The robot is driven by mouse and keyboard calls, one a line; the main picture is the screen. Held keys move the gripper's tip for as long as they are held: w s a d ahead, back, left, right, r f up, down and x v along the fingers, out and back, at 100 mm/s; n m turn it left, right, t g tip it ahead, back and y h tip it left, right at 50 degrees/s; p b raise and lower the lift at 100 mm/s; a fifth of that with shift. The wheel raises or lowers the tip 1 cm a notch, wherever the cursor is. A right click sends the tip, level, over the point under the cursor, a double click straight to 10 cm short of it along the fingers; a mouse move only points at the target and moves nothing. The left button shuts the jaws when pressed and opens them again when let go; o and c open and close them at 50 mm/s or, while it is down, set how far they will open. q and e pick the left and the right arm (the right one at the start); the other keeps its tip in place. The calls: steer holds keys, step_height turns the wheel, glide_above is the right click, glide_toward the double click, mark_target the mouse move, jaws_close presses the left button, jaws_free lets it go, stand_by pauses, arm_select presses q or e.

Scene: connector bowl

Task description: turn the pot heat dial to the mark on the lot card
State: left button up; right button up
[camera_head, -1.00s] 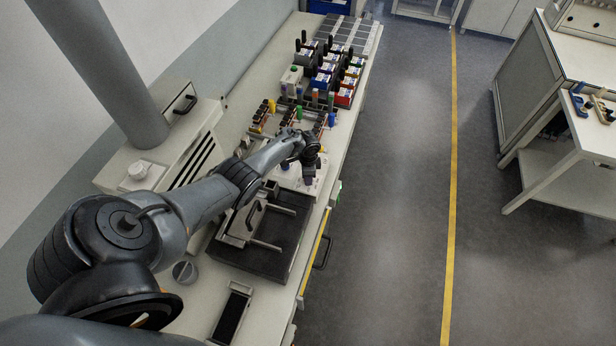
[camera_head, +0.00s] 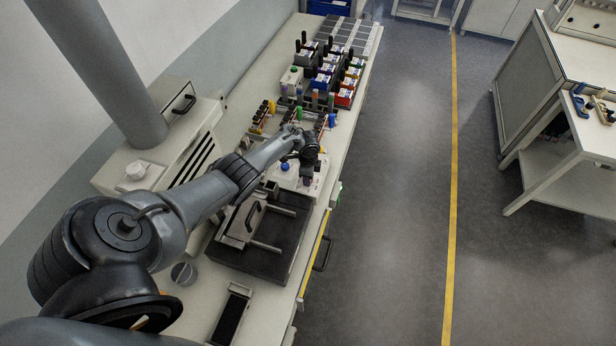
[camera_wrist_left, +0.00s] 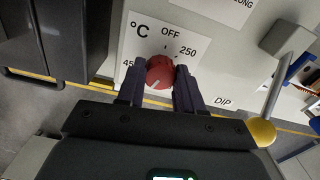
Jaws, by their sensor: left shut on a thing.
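In the left wrist view the red heat dial (camera_wrist_left: 160,70) sits on a white scale plate (camera_wrist_left: 143,50) marked °C, OFF at the top and 250 at the right. A label starting with 45 at the left is partly covered by a finger. The dial's white pointer line points down and slightly left in that view. My left gripper (camera_wrist_left: 159,76) is shut on the dial, one dark finger on each side. In the head view my left gripper (camera_head: 308,179) is over the white pot unit (camera_head: 288,182), hiding the dial. I cannot make out the lot card. My right gripper is not in view.
A blue knob (camera_head: 285,167) stands beside the gripper. A black-topped device with rails (camera_head: 262,262) is nearer on the bench. Racks and bins of connectors (camera_head: 325,80) fill the far end. A metal lever with a yellow ball (camera_wrist_left: 262,131) is close to the gripper's right.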

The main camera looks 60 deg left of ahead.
arm_select(q)
steer(key=o, duration=1)
steer(key=shift+o, duration=0.2)
step_height(320, 180, up, 11)
steer(key=p, duration=0.4)
steer(key=shift+f, duration=0.1)
